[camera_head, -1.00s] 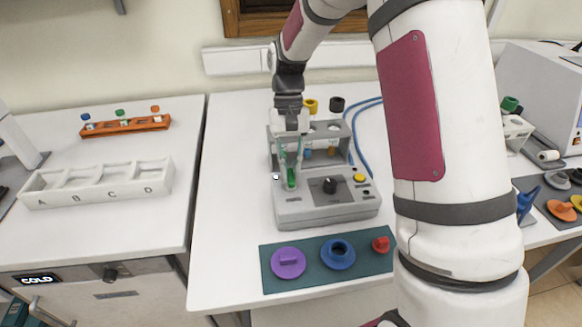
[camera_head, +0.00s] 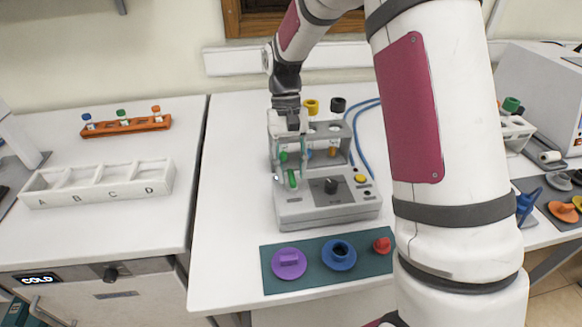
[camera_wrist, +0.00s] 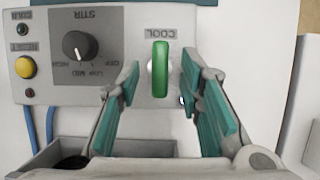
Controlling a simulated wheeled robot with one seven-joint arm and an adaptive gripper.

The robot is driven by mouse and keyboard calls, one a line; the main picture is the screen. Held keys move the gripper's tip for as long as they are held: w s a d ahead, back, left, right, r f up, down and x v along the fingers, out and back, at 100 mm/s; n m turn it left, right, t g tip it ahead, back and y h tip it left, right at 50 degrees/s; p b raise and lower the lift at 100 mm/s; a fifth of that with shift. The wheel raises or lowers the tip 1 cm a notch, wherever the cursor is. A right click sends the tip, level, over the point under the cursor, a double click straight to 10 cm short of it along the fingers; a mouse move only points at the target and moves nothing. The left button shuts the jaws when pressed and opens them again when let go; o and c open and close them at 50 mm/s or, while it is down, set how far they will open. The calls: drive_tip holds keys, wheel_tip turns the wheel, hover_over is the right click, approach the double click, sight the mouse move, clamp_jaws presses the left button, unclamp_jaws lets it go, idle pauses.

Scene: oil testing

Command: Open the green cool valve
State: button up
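The green cool valve (camera_head: 292,179) is a rounded bar handle on the left of the grey machine's sloped front. In the wrist view, the green handle (camera_wrist: 160,68) stands upright in the picture, beside the "COOL" label. My gripper (camera_head: 291,163) is above it with its fingers apart. In the wrist view my gripper's teal finger pads (camera_wrist: 160,88) lie on either side of the handle, with gaps visible on both sides. Nothing is held.
The machine (camera_head: 327,208) also has a black stir knob (camera_head: 330,186) and a yellow button (camera_head: 360,179). A rack (camera_head: 345,145) with vials stands behind. A green mat (camera_head: 312,280) with purple, blue and red pieces lies in front. A white lettered tray (camera_head: 100,184) sits left.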

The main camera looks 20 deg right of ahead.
drive_tip(key=v, duration=1.2)
idle(0.3)
drive_tip(key=s+r+n+t, duration=0.1)
drive_tip(key=s+r+t, duration=0.4)
drive_tip(key=s+r, duration=0.6)
drive_tip(key=s+f+n+t, duration=0.1)
drive_tip(key=s+f+t, duration=0.3)
drive_tip(key=s, duration=1.1)
drive_tip(key=shift+s+a+h, duration=0.35)
drive_tip(key=shift+h, duration=0.05)
